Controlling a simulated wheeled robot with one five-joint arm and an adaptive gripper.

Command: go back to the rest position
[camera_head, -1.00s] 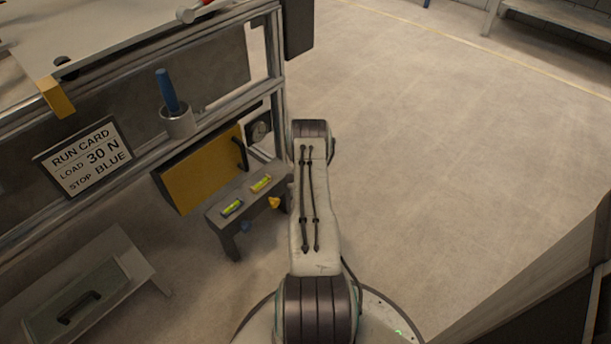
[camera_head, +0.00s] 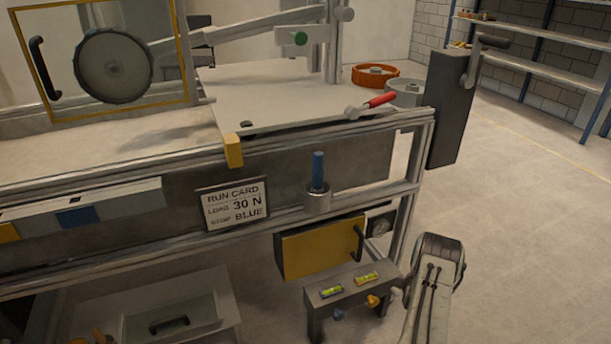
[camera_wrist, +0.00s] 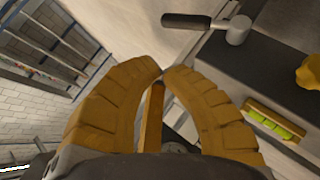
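My gripper (camera_wrist: 162,72) shows in the wrist view as two curved yellow fingers. Their tips come together, and I see nothing held between them. A narrow yellow bar (camera_wrist: 151,118) shows behind the gap below the tips. In the head view my arm's pale link stands at the lower right, beside the small grey bench (camera_head: 350,285); the gripper itself is not visible there.
Above are a cup with a blue handle (camera_head: 318,172) and the run card (camera_head: 235,204). A dark post (camera_head: 450,110) stands at the frame's corner. Floor at right is clear.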

